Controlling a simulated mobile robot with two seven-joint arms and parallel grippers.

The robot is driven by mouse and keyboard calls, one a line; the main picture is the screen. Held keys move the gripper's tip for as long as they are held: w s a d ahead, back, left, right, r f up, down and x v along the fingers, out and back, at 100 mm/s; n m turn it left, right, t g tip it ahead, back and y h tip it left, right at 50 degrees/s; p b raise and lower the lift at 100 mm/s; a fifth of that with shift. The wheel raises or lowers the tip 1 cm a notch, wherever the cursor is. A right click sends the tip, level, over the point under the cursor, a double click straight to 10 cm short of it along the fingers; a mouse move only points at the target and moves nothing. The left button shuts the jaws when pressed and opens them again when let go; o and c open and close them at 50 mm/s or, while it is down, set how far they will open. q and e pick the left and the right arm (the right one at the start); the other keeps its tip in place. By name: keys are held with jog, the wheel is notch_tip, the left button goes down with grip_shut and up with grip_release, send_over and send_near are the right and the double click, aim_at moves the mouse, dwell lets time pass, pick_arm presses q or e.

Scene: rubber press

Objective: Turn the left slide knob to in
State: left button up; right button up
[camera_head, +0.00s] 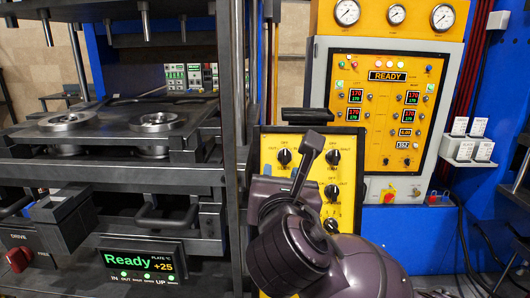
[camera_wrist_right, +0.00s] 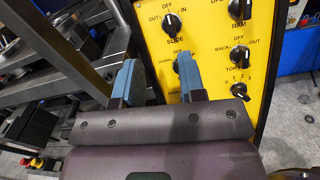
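The yellow control panel (camera_head: 268,150) carries several black knobs. The left slide knob (camera_head: 285,157), marked OUT, OFF and IN, is at its upper left; its white mark points about up, toward OFF. It also shows at the top of the right wrist view (camera_wrist_right: 172,23). My right gripper (camera_head: 308,157) is in front of the panel, right of and slightly covering the area by this knob. In the right wrist view its two blue-padded fingers (camera_wrist_right: 158,78) are apart with nothing between them. They are below the knob, and the right finger partly hides a lower knob (camera_wrist_right: 179,63). My left gripper is not in view.
The press frame (camera_head: 230,110) stands close left of the panel. More knobs (camera_head: 332,192) sit on the panel's right side. A black bar (camera_head: 307,115) juts out at the panel's top. A gauge cabinet (camera_head: 390,115) is behind to the right.

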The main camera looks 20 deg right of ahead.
aim_at(285, 154)
jog(key=shift+n, duration=0.6)
jog(key=x, duration=0.4)
jog(key=d+p+x, duration=0.1)
jog(key=x, duration=0.4)
jog(key=shift+d+f, duration=0.2)
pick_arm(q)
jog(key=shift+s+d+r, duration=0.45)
pick_arm(e)
jog(key=shift+w+d, duration=0.15)
jog(key=shift+w, duration=0.45)
jog(key=c, duration=0.6)
